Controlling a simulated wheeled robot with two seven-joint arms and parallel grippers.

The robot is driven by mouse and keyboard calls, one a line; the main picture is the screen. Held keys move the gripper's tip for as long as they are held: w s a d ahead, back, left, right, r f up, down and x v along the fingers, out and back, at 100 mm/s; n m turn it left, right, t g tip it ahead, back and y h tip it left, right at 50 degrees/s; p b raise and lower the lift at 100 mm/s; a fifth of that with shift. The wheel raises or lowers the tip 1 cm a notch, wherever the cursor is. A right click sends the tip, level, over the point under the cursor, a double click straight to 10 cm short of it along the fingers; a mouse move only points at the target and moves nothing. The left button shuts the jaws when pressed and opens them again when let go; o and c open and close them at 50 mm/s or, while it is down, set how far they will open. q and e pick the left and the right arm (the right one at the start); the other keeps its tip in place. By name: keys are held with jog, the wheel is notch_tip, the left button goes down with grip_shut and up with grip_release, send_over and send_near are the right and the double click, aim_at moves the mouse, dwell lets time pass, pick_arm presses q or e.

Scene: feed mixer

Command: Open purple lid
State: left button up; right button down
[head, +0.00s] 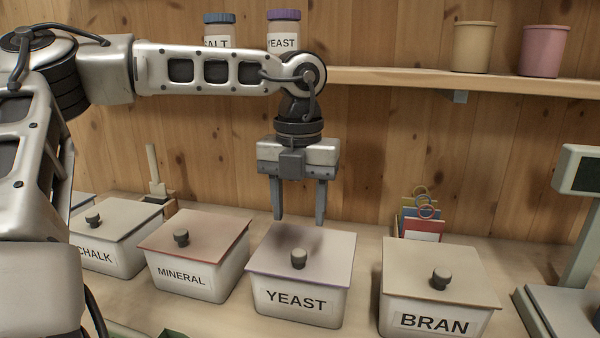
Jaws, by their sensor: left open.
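The bin labelled YEAST (296,301) stands on the counter at the lower middle. Its flat beige lid (270,258) has a thin purple edge and a dark round knob (299,259), and it lies closed on the bin. My left gripper (299,218) points straight down above and apart from this lid, over its back part. Its two fingers are spread with nothing between them. A shadow falls on the lid below. A YEAST jar (283,42) with a purple cap (284,15) stands on the shelf behind my left arm. My right gripper is not in view.
Closed bins CHALK (95,254) and MINERAL (181,276) stand left of YEAST, and BRAN (434,322) stands to the right. Coloured tags (422,222) stand behind BRAN. A scale (582,172) is at far right. The shelf (420,79) holds two pots (473,47).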

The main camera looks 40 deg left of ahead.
aim_at(299, 250)
pick_arm(q)
notch_tip(299, 250, down, 8)
jog(key=shift+r, duration=0.15)
dwell(0.3)
